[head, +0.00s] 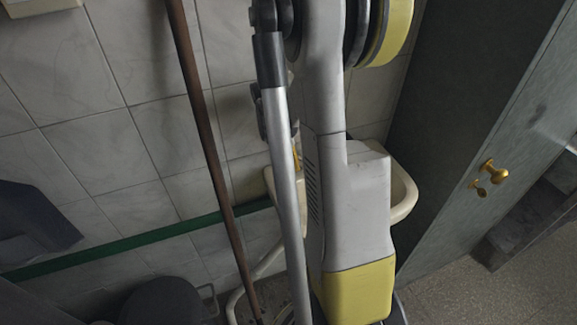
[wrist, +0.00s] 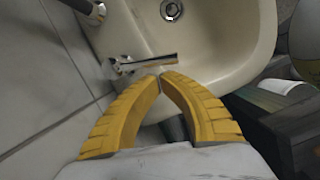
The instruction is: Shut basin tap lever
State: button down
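The cream basin (wrist: 225,60) fills the upper middle of the wrist view, with its round drain near the top. A chrome tap lever (wrist: 148,63) lies across the basin's near left edge, its free end pointing right over the bowl. My gripper (wrist: 160,77) has its two yellow fingers closed together at the tips, just below the lever. I cannot tell if the tips touch the lever. Nothing shows between the tips. In the head view, my arm hides most of the basin (head: 404,190) and the tap.
A tiled wall (wrist: 45,75) runs close along the left in the wrist view. Another chrome fitting (wrist: 88,8) is at the upper left. Dark box-like objects (wrist: 265,125) stand right of the basin. In the head view, a brown pole (head: 205,140) stands left, and a door with a brass knob (head: 488,172) right.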

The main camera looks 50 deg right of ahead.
jog(key=shift+s+d+n+t+b, duration=0.2)
jog(key=shift+s+n, duration=0.2)
jog(key=shift+n, duration=0.15)
jog(key=shift+s+d+n+t+b, duration=0.1)
jog(key=shift+s+n+b, duration=0.05)
jog(key=shift+s+n, duration=0.35)
jog(key=shift+s+d+h, duration=0.1)
jog(key=shift+d+h, duration=0.1)
jog(key=shift+h, duration=0.1)
